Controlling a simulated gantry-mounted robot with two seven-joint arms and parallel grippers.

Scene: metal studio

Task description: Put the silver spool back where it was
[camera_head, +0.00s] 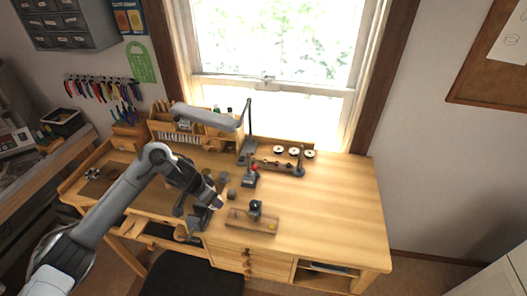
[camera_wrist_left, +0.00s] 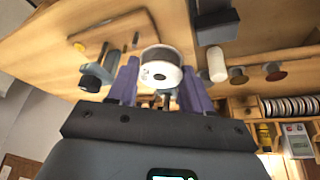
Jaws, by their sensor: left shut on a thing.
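The silver spool (camera_wrist_left: 160,68) shows in the left wrist view, with a white face, a dark centre hole and grey winding. It sits between the two purple fingers of my left gripper (camera_wrist_left: 160,88), which is shut on it. In the head view my left gripper (camera_head: 214,203) is over the workbench, left of the small wooden fixture board; I cannot make out the spool there. A dark spool holder bar (camera_head: 280,167) stands toward the back of the bench, with white-rimmed spools (camera_head: 294,151) by it. My right gripper is not in view.
The wooden workbench (camera_head: 340,215) is clear on its right side. The fixture board (camera_head: 252,221) carries a dark clamp (camera_head: 255,207). A red-topped tool (camera_head: 251,178) and a grey lamp (camera_head: 205,115) stand near the arm. A wooden organizer (camera_head: 165,128) is at the back left.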

